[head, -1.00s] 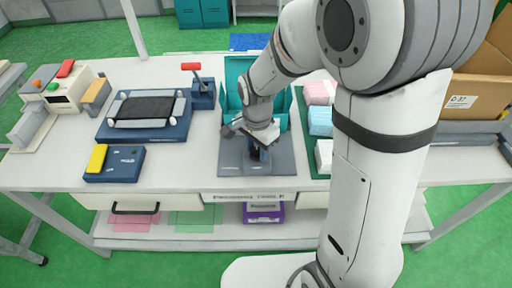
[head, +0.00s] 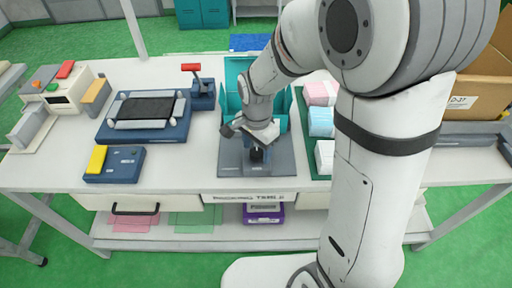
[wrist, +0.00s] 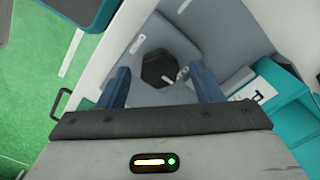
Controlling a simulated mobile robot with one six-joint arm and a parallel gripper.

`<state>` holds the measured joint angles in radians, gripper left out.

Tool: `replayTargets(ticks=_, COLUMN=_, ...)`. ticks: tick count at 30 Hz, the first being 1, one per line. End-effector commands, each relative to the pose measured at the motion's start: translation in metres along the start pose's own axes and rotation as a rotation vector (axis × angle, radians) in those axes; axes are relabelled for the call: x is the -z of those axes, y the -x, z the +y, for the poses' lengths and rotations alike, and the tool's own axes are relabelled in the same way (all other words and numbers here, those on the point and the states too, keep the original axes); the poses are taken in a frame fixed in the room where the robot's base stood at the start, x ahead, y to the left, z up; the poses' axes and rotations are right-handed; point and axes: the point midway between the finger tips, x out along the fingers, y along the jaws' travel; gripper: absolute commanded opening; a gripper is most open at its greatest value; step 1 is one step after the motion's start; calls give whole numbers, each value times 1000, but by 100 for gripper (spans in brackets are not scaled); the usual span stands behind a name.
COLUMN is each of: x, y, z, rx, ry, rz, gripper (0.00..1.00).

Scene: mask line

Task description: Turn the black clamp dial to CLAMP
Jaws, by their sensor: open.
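The black clamp dial (wrist: 158,68) is a faceted knob with a small pale mark on its lower right in the wrist view. It sits on a grey fixture plate (wrist: 205,48). In the head view the dial (head: 257,154) shows just below my gripper (head: 258,140). In the wrist view my gripper (wrist: 160,80) is open, with one blue finger on each side of the dial's near edge. The dial looks slightly beyond the fingertips, and I see no contact. I cannot read a CLAMP label.
A teal bin (head: 233,82) stands behind the plate. Pink, blue and white packs (head: 321,122) lie to its right. A blue lever press (head: 202,95), a blue screen fixture (head: 146,108) and a blue box with a yellow block (head: 97,158) stand to the left.

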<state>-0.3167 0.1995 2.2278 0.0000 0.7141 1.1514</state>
Motion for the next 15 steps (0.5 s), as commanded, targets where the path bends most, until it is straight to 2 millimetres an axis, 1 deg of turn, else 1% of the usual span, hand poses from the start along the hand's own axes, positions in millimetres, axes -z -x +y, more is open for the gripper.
replayTargets(ticks=9, x=0, y=53, z=-1, rx=5, ry=0, rz=2, gripper=59)
replayTargets(ticks=12, x=0, y=65, z=-1, rx=4, ry=0, rz=2, gripper=59)
replayTargets(ticks=15, x=0, y=72, z=-1, rx=3, ry=0, rz=1, gripper=59)
